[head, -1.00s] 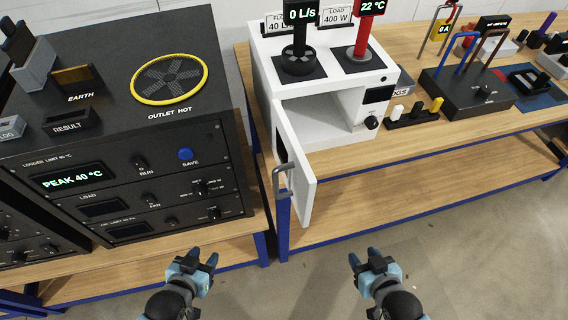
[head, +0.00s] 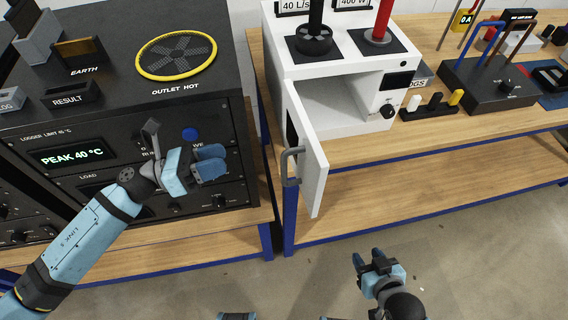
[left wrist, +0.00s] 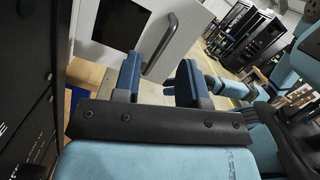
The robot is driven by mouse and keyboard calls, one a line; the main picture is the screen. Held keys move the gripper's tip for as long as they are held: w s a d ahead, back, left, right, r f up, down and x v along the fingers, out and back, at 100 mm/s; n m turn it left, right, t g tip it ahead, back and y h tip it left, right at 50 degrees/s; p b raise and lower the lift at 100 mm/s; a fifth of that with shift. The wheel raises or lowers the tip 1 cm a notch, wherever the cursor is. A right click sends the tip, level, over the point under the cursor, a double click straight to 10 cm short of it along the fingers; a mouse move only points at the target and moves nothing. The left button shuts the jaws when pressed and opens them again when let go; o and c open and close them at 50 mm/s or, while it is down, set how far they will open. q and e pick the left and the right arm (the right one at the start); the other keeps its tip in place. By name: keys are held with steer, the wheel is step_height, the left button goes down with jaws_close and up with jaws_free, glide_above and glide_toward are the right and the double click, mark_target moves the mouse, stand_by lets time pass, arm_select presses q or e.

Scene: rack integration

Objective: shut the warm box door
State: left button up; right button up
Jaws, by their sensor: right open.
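The white warm box (head: 345,52) stands on the wooden bench with its front open. Its door (head: 315,165) stands swung out toward me from the box's left side, with a grey bar handle (head: 287,168) on its left-facing side. My left gripper (head: 210,163) is raised in front of the black logger unit, left of the door and apart from it. In the left wrist view its blue fingers (left wrist: 159,78) are apart and empty, with the door (left wrist: 185,20) and handle (left wrist: 160,43) beyond them. My right gripper (head: 370,262) is open and empty, low in front of the bench.
The black logger unit (head: 100,125) with a yellow-ringed outlet fills the left, close to my left gripper. A small block with coloured plugs (head: 432,106) and a black box with cable loops (head: 490,82) stand right of the warm box. The floor before the bench is clear.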

arm_select(q)
steer(key=m+g+y, duration=0.1)
steer(key=m+g, duration=0.2)
steer(key=m, duration=0.2)
steer(key=p, duration=0.5)
glide_above(284, 183)
steer(key=shift+w+a+f+m+g, duration=0.2)
steer(key=shift+w+a+m+g, duration=0.1)
steer(key=shift+m, duration=0.1)
steer(key=shift+d+f, duration=0.1)
steer(key=shift+d, duration=0.15)
jaws_close()
